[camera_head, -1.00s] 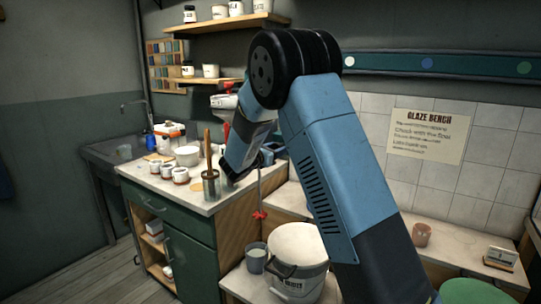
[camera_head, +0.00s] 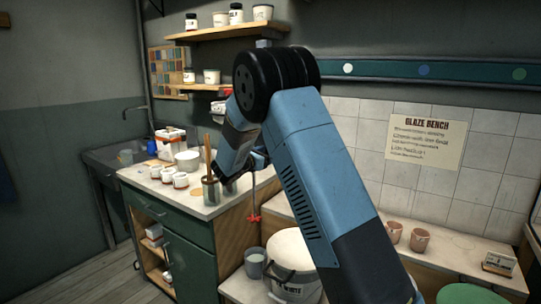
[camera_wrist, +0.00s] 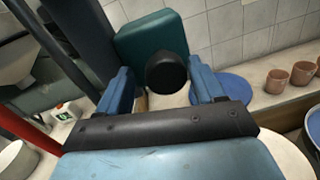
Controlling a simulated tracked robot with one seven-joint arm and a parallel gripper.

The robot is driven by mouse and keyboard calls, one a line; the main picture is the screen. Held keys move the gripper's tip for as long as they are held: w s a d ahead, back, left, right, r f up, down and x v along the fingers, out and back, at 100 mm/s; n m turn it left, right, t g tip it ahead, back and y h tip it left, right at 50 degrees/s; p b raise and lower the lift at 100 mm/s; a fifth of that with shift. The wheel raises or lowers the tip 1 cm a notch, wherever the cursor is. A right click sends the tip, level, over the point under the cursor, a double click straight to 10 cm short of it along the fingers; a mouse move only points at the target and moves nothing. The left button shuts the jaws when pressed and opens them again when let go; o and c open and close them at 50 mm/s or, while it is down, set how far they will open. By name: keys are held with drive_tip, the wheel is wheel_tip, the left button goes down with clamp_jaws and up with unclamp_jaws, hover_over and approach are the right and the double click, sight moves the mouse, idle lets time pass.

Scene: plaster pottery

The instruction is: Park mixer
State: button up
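The mixer shows in the wrist view as a dark teal body (camera_wrist: 138,45) with a round black end (camera_wrist: 167,74). In the head view its thin shaft and red paddle (camera_head: 254,218) hang in front of the cabinet's wooden side, above the grey cup. My arm hides most of its body there. My gripper (camera_wrist: 162,88) has its two blue fingers spread to either side of the black end, with gaps visible, so it looks open. In the head view my gripper is mostly hidden behind my arm, beside the metal tool can (camera_head: 211,190).
A white bucket (camera_head: 293,277) and a grey cup (camera_head: 255,263) stand below the paddle. Small jars (camera_head: 166,174) and a larger tub (camera_head: 187,159) crowd the cabinet top. Two clay cups (camera_head: 420,240) stand on the right bench. A red bar (camera_wrist: 28,130) crosses the wrist view's left.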

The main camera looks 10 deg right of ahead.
drive_tip(key=shift+d, duration=0.1)
drive_tip(key=v, duration=1.4)
drive_tip(key=s+d+r+m+g+y, duration=0.2)
drive_tip(key=s+d+r+m+g, duration=0.15)
drive_tip(key=s+d+m, duration=0.4)
drive_tip(key=s+d+r+m+g+y, duration=0.2)
drive_tip(key=s+d+m+g, duration=0.25)
drive_tip(key=s+d, duration=0.55)
drive_tip(key=s+a+m+t+y, duration=0.1)
drive_tip(key=s+m+y, duration=0.8)
drive_tip(key=s, duration=1.6)
drive_tip(key=m+t, duration=0.1)
drive_tip(key=m, duration=0.2)
drive_tip(key=shift+a+y, duration=0.4)
